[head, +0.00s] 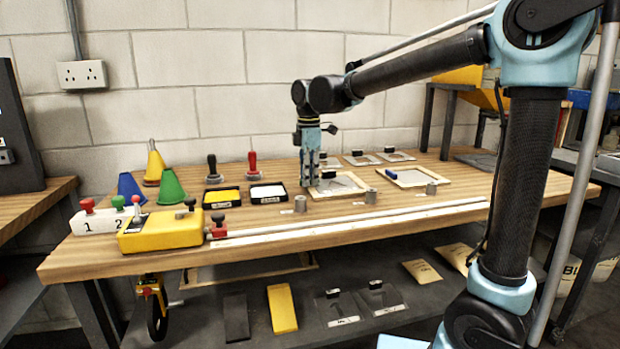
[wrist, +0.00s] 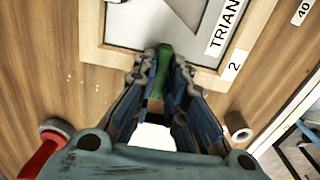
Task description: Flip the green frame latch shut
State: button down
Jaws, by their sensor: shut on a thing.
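The green frame latch (wrist: 163,66) shows in the wrist view as a narrow upright green piece at the edge of a wooden frame (wrist: 108,55). The frame holds a grey stencil plate labelled "TRIAN…" and a "2" tag (wrist: 233,67). My gripper (wrist: 163,72) has its two fingers closed on the green latch from either side. In the head view my gripper (head: 309,182) points straight down at the left end of the wooden frame (head: 346,192), and the latch is hidden there. Whether the latch lies over the stencil plate is unclear.
A second wooden frame (head: 418,185) with a blue latch (head: 390,173) lies to the right. Black and yellow ink trays (head: 222,198), stampers and cones stand left. A long white rail (head: 350,228) runs along the bench front.

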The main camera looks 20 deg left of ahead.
jog(key=c, duration=1.6)
grip_release()
jog(key=shift+w, duration=0.1)
jog(key=shift+r, duration=0.1)
notch_tip(320, 180, up, 12)
